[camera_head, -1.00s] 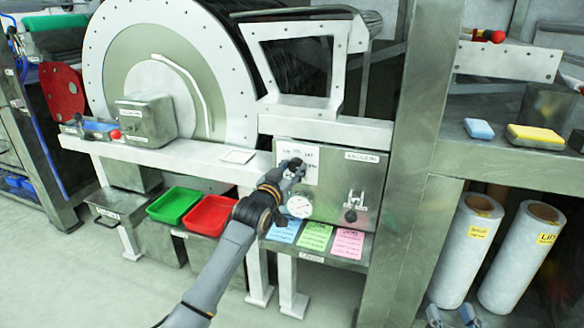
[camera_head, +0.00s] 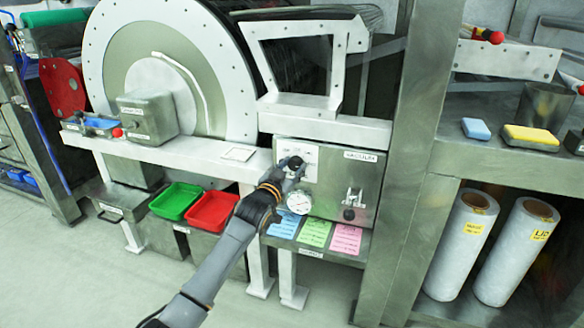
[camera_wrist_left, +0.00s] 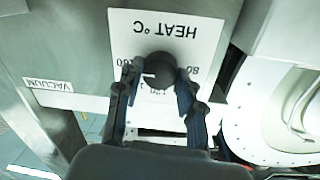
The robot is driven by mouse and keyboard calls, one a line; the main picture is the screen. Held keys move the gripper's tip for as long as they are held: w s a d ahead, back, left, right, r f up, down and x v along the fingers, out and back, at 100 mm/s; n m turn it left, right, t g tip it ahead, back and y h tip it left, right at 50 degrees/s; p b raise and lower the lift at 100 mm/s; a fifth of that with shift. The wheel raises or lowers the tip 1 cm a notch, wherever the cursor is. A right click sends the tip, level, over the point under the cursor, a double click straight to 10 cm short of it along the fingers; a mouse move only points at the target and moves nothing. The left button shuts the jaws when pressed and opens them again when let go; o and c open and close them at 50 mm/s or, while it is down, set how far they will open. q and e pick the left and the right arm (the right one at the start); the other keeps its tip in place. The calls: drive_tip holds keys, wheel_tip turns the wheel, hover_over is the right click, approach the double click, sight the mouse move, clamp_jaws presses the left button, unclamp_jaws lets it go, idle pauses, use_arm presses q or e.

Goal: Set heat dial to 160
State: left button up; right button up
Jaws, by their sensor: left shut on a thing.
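The heat dial is a round black knob (camera_wrist_left: 158,68) on a white plate (camera_wrist_left: 190,42) marked HEAT °C, upside down in the left wrist view. Part of the numbers 160, 120 and 80 shows around it. A short pale mark shows on the knob's lower left, but its exact reading is unclear. My left gripper (camera_wrist_left: 158,80) is shut on the knob, a finger on either side. In the head view my left gripper (camera_head: 291,169) reaches the panel and covers part of the dial. My right gripper is not in view.
Right of the dial are the VACUUM label (camera_head: 361,156) and a toggle switch (camera_head: 353,197). A round gauge (camera_head: 299,202) sits just below. Blue, green (camera_head: 314,232) and pink cards lie on the shelf below. Green and red trays (camera_head: 212,213) stand to the left.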

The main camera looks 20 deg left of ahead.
use_arm(q)
drive_tip(key=o, duration=1.2)
drive_tip(key=s, duration=0.4)
drive_tip(key=s+a, duration=0.1)
drive_tip(key=s, duration=0.7)
drive_tip(key=shift+a+r, duration=0.1)
drive_tip(key=shift+a, duration=0.05)
